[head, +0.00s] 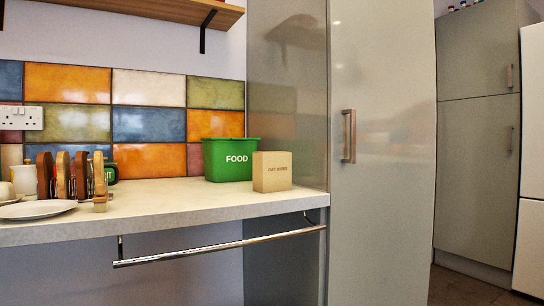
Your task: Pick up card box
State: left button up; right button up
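Neither of my grippers shows in the head view.
The green bin marked FOOD (228,160) stands behind the box. A rack with wooden pieces (72,176) and a white plate (38,209) are on the left. A metal rail (220,247) runs below the counter edge. A tall grey cabinet (385,160) stands at right.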

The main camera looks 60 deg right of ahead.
aim_at(271, 169)
jog(key=z, duration=1.6)
